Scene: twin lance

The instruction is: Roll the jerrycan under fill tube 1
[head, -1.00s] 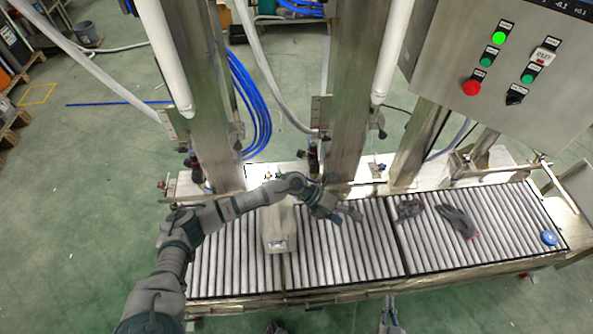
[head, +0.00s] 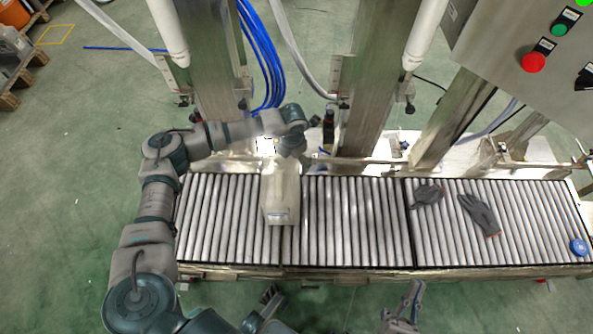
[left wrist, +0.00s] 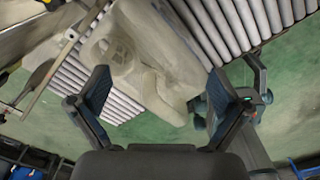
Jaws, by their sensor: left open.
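The pale, translucent jerrycan (head: 281,200) stands on the roller conveyor, left of its middle. My left gripper (head: 291,152) is at the jerrycan's far, upper end, pointing down; its fingers are hard to make out there. In the left wrist view, my left gripper (left wrist: 158,76) is open, and the jerrycan (left wrist: 165,55) shows between and beyond its fingers. I cannot tell whether they touch it. One white fill tube (head: 168,35) hangs at the left and another (head: 426,35) at the right; no numbers are readable. My right gripper (head: 405,312) is low at the bottom edge; its fingers are unclear.
Grey gloves (head: 480,214) and a blue cap (head: 578,247) lie on the right part of the roller conveyor (head: 350,225). Steel posts (head: 362,90) rise behind the rollers. A control box (head: 530,90) overhangs at upper right.

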